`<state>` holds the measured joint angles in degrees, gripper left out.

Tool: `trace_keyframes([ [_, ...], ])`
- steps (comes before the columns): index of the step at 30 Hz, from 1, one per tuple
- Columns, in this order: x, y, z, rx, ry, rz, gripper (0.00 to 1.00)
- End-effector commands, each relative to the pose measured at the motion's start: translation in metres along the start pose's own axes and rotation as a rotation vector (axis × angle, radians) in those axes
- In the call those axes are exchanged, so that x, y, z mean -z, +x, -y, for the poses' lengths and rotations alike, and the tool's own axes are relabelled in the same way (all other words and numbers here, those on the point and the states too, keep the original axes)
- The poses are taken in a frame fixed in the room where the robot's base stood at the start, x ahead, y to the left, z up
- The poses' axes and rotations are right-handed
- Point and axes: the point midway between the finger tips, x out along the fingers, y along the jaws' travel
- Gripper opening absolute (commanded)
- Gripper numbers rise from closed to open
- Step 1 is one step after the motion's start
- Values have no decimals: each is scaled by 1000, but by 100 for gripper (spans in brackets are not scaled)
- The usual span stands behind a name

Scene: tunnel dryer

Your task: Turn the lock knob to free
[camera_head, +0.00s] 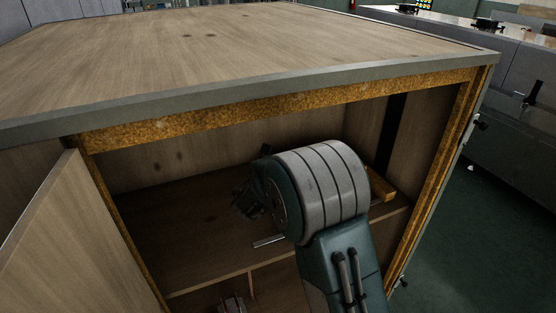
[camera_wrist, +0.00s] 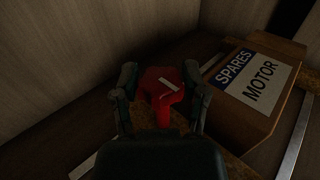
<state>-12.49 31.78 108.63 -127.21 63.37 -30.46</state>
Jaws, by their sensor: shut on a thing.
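The red lock knob (camera_wrist: 160,84) shows in the wrist view, with a white bar mark on its top face. My gripper (camera_wrist: 160,98) has a dark finger on each side of the knob and is shut on it. Part of the knob's sides is hidden by the fingers. In the head view my gripper (camera_head: 246,197) is inside the wooden cabinet (camera_head: 270,93), above its shelf. The knob cannot be made out in the head view.
A cardboard box (camera_wrist: 240,115) labelled "SPARES MOTOR" stands close right of the gripper. Metal strips (camera_wrist: 296,136) lie on the shelf. The cabinet door (camera_head: 65,250) stands open at the left. The cabinet's top edge and right frame border the opening around my arm.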

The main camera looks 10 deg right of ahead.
Motion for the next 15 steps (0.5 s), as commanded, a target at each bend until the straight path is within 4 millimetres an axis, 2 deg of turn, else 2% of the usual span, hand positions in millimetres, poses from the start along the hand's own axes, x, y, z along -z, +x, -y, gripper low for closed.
trace_keyframes([
  [7, -1, 0, -3, -7, 1, 3, 9],
  [8, -1, 0, -3, -7, 1, 3, 70],
  [9, -1, 0, -3, -7, 0, 3, 88],
  [10, -1, 0, -3, -6, 0, 2, 91],
  [15, -1, 0, -2, -3, 0, 2, 91],
])
